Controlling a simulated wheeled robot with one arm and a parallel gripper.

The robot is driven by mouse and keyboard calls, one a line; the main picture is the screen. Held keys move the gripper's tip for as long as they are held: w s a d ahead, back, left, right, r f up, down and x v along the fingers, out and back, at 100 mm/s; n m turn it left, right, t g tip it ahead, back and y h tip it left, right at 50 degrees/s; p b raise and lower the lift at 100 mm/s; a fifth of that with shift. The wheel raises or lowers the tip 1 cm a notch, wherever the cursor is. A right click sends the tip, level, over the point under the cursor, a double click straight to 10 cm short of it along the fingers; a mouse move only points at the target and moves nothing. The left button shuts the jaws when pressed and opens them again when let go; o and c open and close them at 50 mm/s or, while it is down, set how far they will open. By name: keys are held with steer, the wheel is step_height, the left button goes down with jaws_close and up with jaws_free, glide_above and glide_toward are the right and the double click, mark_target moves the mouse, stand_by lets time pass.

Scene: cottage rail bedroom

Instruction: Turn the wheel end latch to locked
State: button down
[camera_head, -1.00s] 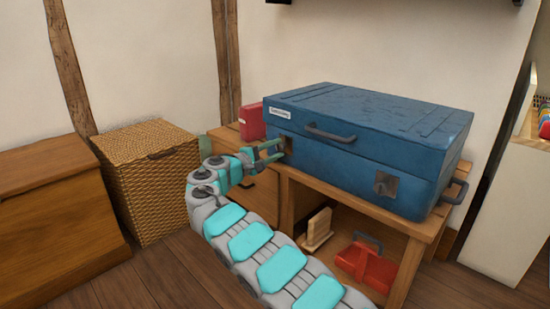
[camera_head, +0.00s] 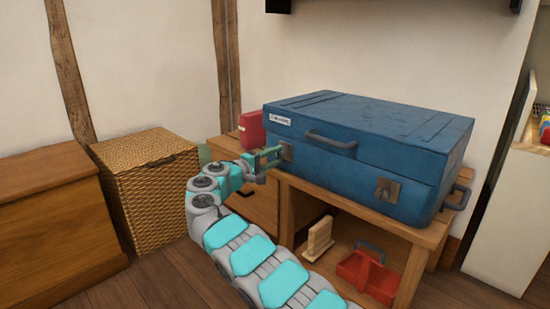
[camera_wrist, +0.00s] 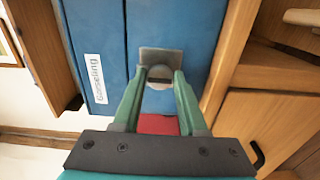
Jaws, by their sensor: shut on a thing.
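A blue case (camera_head: 375,125) lies flat on a wooden desk. Its front has two grey metal latches. My gripper (camera_head: 272,156) is at the left latch (camera_head: 287,150), beside a small white label. In the wrist view my green fingers (camera_wrist: 160,80) are shut on the round knob of this latch (camera_wrist: 160,56), one finger on each side. The fingers partly cover the knob, and I cannot tell its exact turn angle. The right latch (camera_head: 387,189) is clear of my gripper. I see no wheels that show which end is which.
A grey carry handle (camera_head: 330,139) sits between the latches. A red box (camera_head: 251,130) stands behind my gripper. A wicker hamper (camera_head: 150,185) stands left of the desk.

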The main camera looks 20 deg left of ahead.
steer(key=shift+c, duration=2.4)
jaws_free()
steer(key=v, duration=0.7)
steer(key=shift+s+p, duration=0.4)
steer(key=shift+a, duration=0.1)
